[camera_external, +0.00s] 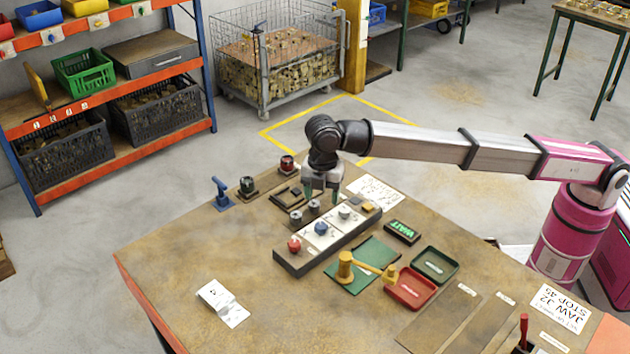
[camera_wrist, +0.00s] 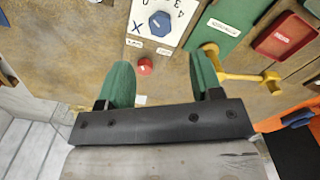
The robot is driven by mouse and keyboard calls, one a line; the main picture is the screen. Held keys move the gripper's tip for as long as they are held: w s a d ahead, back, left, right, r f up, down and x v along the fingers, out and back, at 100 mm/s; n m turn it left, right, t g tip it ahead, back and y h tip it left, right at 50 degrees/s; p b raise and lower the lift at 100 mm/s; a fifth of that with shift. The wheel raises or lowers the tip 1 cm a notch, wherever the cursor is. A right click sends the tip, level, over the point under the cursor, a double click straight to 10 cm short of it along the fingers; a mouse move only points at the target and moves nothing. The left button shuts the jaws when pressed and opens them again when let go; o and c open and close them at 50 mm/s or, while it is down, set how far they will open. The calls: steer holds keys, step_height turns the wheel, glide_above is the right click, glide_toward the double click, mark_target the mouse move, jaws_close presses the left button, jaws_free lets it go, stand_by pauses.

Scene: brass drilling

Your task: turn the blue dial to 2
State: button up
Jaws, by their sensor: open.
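The blue dial (camera_external: 321,228) sits on a white plate on the long dark control box (camera_external: 300,262), on the workbench. In the wrist view the blue dial (camera_wrist: 160,24) is near the top; the plate shows marks such as 3 and 4, partly cut off. Which mark the dial points to I cannot tell. My gripper (camera_external: 322,193) is open and empty, above the far side of the box, apart from the dial. In the wrist view its two green fingers (camera_wrist: 163,64) are spread wide, with the dial beyond their tips.
A red knob (camera_external: 294,245) sits beside the dial, and grey knobs (camera_external: 313,206) are also close by. A red tray (camera_external: 410,288) and dark green tray (camera_external: 435,264) stand right. The bench's front left is mostly clear.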

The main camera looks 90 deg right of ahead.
mark_target(322, 224)
step_height(322, 224, down, 10)
steer(key=shift+d+r, duration=0.1)
stand_by(0.4)
steer(key=c, duration=0.9)
